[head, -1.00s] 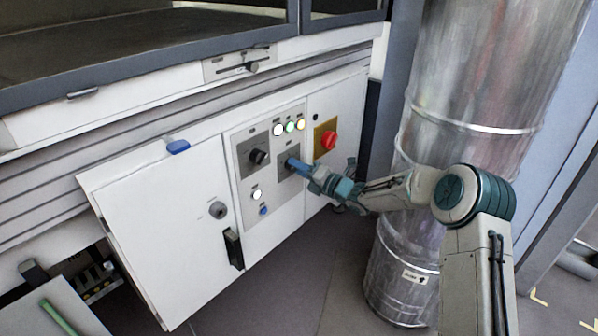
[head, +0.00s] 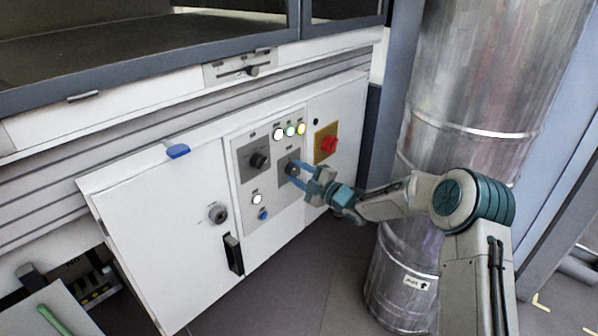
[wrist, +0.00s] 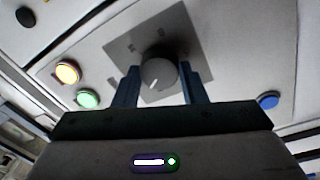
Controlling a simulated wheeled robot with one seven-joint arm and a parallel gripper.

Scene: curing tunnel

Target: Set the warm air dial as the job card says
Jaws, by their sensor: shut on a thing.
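The control panel (head: 272,204) on the white cabinet has two black dials, each on a grey plate. My gripper (head: 299,174) is at the right-hand dial (head: 291,167), its blue fingers on either side of the knob. In the wrist view the fingers are shut on this round grey dial (wrist: 158,74), whose white mark points down and slightly left. The scale around it is too blurred to read. The other dial (head: 259,160) is free, up and left. The labels are too small to tell which is the warm air dial. I cannot make out a job card.
Several lit lamps (head: 290,131) sit above the dials. A red knob on a yellow plate (head: 327,145) is close right of my gripper. A blue button (head: 263,215) is below. A large metal duct (head: 440,110) stands right, near my arm.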

